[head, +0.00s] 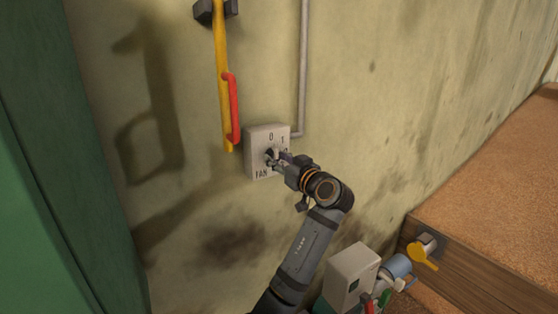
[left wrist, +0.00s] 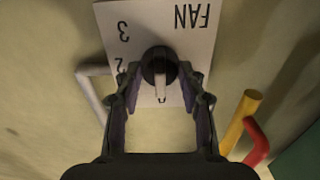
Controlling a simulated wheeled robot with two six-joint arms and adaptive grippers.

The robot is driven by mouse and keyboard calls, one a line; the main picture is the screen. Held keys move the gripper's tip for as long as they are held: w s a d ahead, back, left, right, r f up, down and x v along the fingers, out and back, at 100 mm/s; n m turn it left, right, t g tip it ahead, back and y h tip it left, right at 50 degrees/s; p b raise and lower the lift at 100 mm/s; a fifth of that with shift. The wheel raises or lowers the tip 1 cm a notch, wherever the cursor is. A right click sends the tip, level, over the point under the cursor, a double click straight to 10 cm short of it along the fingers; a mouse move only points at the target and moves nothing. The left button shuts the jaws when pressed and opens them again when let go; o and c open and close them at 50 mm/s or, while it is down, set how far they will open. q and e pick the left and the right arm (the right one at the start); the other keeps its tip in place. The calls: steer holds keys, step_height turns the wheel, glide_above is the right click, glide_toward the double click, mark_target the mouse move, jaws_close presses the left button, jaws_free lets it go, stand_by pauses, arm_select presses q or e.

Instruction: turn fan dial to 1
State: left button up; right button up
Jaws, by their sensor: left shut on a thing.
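The fan dial (head: 269,155) is a dark round knob on a pale control plate (head: 254,138) on the wall. The plate carries the word FAN and numbers; 0 and 1 show in the head view. In the left wrist view the plate (left wrist: 182,42) is upside down, with 3 and part of 2 on the left. There the dial (left wrist: 155,54) has a pale pointer aimed down the picture, roughly toward the plate's 0 end. My left gripper (head: 277,158) is shut on the dial, one finger on each side. The 1 is hidden in the wrist view. My right gripper is not in view.
A yellow bar (head: 221,60) with a red handle (head: 235,108) is just left of the plate. A grey pipe (head: 303,70) runs down to its right. A pale box (head: 351,274) and a yellow valve handle (head: 421,257) are lower right. A green panel (head: 40,150) stands left.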

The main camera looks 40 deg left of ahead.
arm_select(q)
steer(key=shift+m, duration=2)
steer(key=shift+m+p, duration=1)
steer(key=shift+m, duration=1.2)
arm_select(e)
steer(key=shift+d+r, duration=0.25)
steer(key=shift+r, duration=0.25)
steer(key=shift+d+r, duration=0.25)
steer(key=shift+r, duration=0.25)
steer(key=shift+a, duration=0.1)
arm_select(q)
steer(key=o, duration=1.2)
steer(key=shift+a, duration=0.15)
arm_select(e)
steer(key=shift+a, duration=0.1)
